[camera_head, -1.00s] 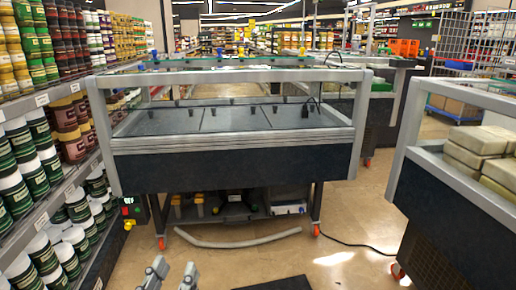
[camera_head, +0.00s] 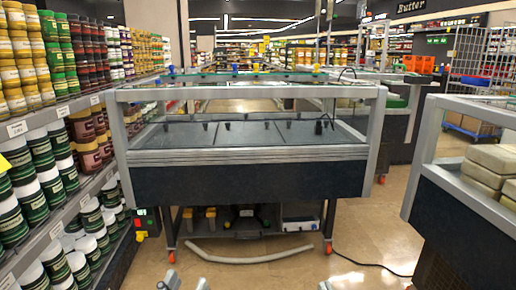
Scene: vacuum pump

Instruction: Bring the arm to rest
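My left gripper (camera_head: 186,283) shows only as two grey fingertips at the bottom edge, left of centre. The tips stand apart with floor between them and nothing held. The rest of that gripper and its arm is below the picture. A small grey tip of what looks like my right gripper (camera_head: 325,286) shows at the bottom edge, right of centre; its fingers are too cut off to read. Both are in front of an empty display case (camera_head: 250,182) and apart from it. A grey hose (camera_head: 250,259) lies curved on the floor under the case front.
Shelves of jars and tubs (camera_head: 40,180) line the left side. A second case (camera_head: 470,225) with pale blocks (camera_head: 485,172) stands at the right. A black cable (camera_head: 372,266) runs over the floor.

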